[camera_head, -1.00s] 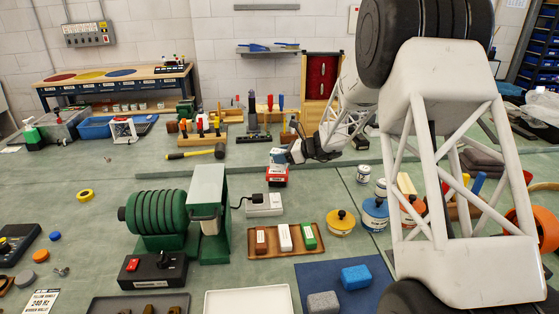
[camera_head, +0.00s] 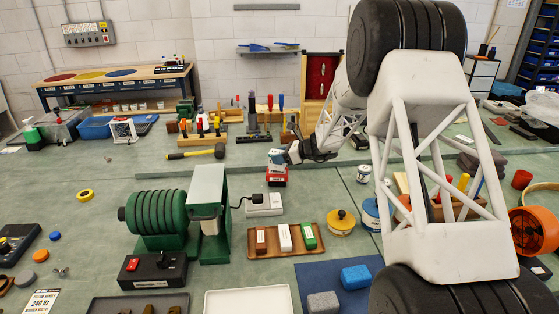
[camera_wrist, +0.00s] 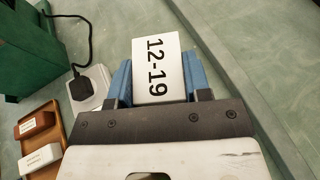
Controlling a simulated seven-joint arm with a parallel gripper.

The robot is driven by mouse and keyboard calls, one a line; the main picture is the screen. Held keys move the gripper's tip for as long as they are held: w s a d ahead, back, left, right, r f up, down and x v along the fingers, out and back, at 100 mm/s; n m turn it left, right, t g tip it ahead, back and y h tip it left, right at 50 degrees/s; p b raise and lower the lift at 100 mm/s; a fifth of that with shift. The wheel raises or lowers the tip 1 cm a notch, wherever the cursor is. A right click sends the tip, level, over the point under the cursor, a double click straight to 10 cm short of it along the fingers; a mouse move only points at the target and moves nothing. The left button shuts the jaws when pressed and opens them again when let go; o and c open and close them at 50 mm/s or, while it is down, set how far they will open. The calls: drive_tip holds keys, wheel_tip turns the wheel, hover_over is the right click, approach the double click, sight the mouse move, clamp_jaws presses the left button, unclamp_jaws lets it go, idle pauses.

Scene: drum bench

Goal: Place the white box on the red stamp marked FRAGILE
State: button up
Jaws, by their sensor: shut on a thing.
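My gripper (camera_wrist: 158,84) is shut on a white box (camera_wrist: 158,66), which is printed 12-19 and sits between the blue finger pads in the wrist view. In the head view my gripper (camera_head: 277,157) is at mid-bench, with the box mostly hidden by the finger. Directly below it stands a red stamp (camera_head: 277,178) with a pale marking too small to read. The box appears to be over or on its top; I cannot tell whether they touch. The wrist view does not show the red stamp, as the box and gripper cover that area.
A white socket block (camera_head: 264,205) with a black plug stands just in front. A wooden tray (camera_head: 287,253) holds brown-red, white and green labelled blocks. A green drum machine (camera_head: 209,210) is to the left, a mallet (camera_head: 197,154) behind left. Bare bench lies right of the stamp.

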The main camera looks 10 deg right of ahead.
drive_tip(key=shift+f, duration=0.75)
drive_tip(key=shift+f, duration=0.1)
drive_tip(key=o, duration=1)
drive_tip(key=shift+c, duration=0.2)
drive_tip(key=v, duration=1.2)
drive_tip(key=shift+s, duration=0.2)
